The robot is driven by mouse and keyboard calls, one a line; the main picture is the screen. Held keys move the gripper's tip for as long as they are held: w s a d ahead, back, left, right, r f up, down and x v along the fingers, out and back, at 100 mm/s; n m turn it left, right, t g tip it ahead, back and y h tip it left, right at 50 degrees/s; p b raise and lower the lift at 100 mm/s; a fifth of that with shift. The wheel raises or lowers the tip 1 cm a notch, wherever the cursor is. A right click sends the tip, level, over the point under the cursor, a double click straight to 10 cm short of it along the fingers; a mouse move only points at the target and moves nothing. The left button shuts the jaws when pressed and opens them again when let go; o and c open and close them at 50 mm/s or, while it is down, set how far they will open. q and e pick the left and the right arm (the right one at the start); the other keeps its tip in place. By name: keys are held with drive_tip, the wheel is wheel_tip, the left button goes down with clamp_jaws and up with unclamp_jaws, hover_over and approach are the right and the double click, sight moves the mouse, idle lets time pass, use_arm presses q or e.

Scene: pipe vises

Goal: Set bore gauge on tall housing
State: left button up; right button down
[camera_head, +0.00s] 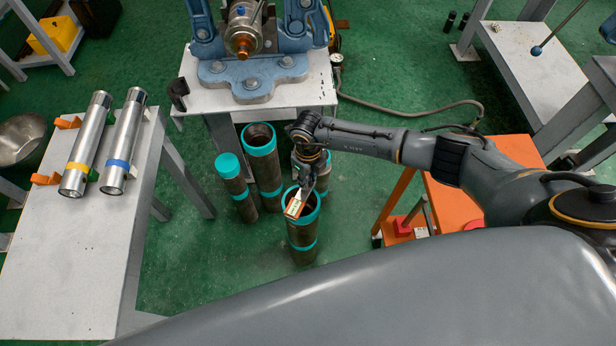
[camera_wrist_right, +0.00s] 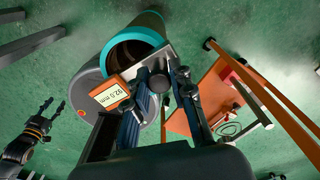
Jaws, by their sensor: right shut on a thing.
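The bore gauge is a grey body with an orange-framed display (camera_head: 295,207) at the rim of the front brown, teal-banded pipe (camera_head: 302,243). In the right wrist view its display (camera_wrist_right: 109,95) reads about 92.0 mm, beside the pipe's teal rim (camera_wrist_right: 112,48). My right gripper (camera_head: 305,187) is shut on the gauge; its fingers also show in the right wrist view (camera_wrist_right: 161,88). Whether the gauge touches the rim I cannot tell. My left gripper (camera_wrist_right: 45,112) is open and empty at the left of the wrist view. Which pipe is the tall housing is unclear.
More teal-banded pipes stand close by: a wide one (camera_head: 262,160), a narrow one (camera_head: 236,187) and one partly behind my gripper. A blue vise (camera_head: 250,75) is on the table behind. Two silver cylinders (camera_head: 122,140) lie on the left table (camera_head: 70,260). An orange stand (camera_head: 440,205) is at right.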

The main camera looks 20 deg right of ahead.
drive_tip(key=shift+f+b, duration=0.3)
drive_tip(key=c, duration=1.1)
unclamp_jaws()
drive_tip(key=shift+o, duration=0.2)
drive_tip(key=shift+r+p, duration=2.85)
drive_tip(key=shift+r, duration=0.65)
